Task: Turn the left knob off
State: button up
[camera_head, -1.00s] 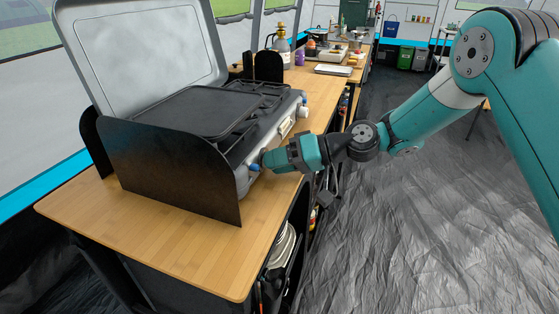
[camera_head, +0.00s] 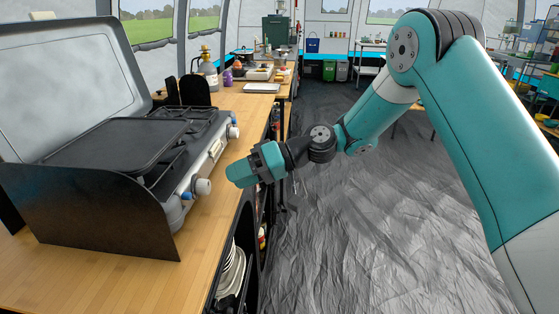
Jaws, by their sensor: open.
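The grey camping stove (camera_head: 178,190) stands on the wooden counter with its lid raised. Its near knob, the left one seen from the stove's front, is the white left knob (camera_head: 203,187) with a blue part beside it. The other knob (camera_head: 233,132) is farther along the front, also white with blue. My teal gripper (camera_head: 232,174) is just right of the left knob, over the counter's edge, apart from the knob with a small gap. It is open and holds nothing visible; its fingertips are hard to make out. The knob's exact angle cannot be told.
A black windscreen panel (camera_head: 90,217) stands at the stove's near end, close to the left knob. A dark griddle (camera_head: 115,145) lies on top. Farther back are a gas bottle (camera_head: 207,70) and a white tray (camera_head: 262,88). The grey floor (camera_head: 345,240) on the right is clear.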

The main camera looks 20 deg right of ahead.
jog(key=v, duration=1)
jog(key=shift+d, duration=0.35)
jog(key=shift+r, duration=0.15)
jog(key=s+a+r+g+h+p, duration=0.1)
jog(key=s+a+r+h+p, duration=0.45)
jog(key=s+r, duration=0.55)
jog(key=s+d+r+h+p, duration=0.1)
jog(key=s+d+h+p, duration=0.1)
jog(key=s, duration=0.6)
jog(key=s+d+r+h+p, duration=0.2)
jog(key=s+p, duration=0.1)
jog(key=s, duration=0.5)
jog(key=shift+s+d+h, duration=0.25)
jog(key=shift+h, duration=0.1)
jog(key=shift+r, duration=0.1)
jog(key=shift+c, duration=0.2)
